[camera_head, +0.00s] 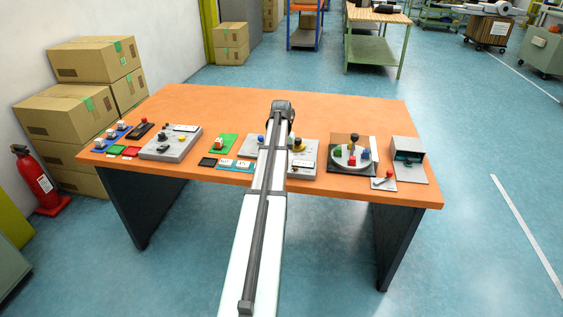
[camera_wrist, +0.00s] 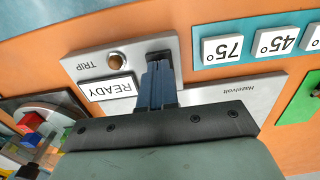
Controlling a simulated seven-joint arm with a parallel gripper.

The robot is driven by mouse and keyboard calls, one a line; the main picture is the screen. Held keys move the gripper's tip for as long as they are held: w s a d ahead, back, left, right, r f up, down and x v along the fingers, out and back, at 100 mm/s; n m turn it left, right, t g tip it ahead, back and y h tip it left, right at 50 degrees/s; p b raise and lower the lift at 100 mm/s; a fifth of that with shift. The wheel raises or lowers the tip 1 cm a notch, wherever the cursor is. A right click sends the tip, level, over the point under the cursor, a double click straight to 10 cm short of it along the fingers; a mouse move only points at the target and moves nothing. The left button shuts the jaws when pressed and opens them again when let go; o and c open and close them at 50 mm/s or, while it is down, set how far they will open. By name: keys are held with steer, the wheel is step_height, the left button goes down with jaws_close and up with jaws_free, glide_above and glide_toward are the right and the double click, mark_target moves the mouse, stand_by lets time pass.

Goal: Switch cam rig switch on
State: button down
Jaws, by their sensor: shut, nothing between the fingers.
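A grey panel lettered "TRIP", "READY" and "Hazelvolt" lies under my gripper (camera_wrist: 158,78) in the wrist view; its bare face shows beside the fingers (camera_wrist: 255,95). My gripper is shut and empty, its fingertips over a dark square part of the panel (camera_wrist: 160,55). I cannot tell whether they touch it. A round brownish part (camera_wrist: 116,60) sits beside "TRIP", next to the white "READY" plate (camera_wrist: 112,88). In the head view this panel (camera_head: 303,172) is partly hidden by my arm, and the gripper is hidden too. No part is visibly marked as the cam rig switch.
Right of the panel stands a round disc with coloured blocks (camera_head: 350,157), a small red-knobbed lever plate (camera_head: 383,183) and a grey box (camera_head: 409,150). Another grey panel (camera_head: 170,143) lies left. Numbered tiles (camera_wrist: 222,48) border the panel. The orange table's back (camera_head: 200,100) is clear.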

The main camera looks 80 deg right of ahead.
step_height(320, 180, up, 6)
steer(key=shift+r, duration=0.2)
stand_by(0.7)
stand_by(0.4)
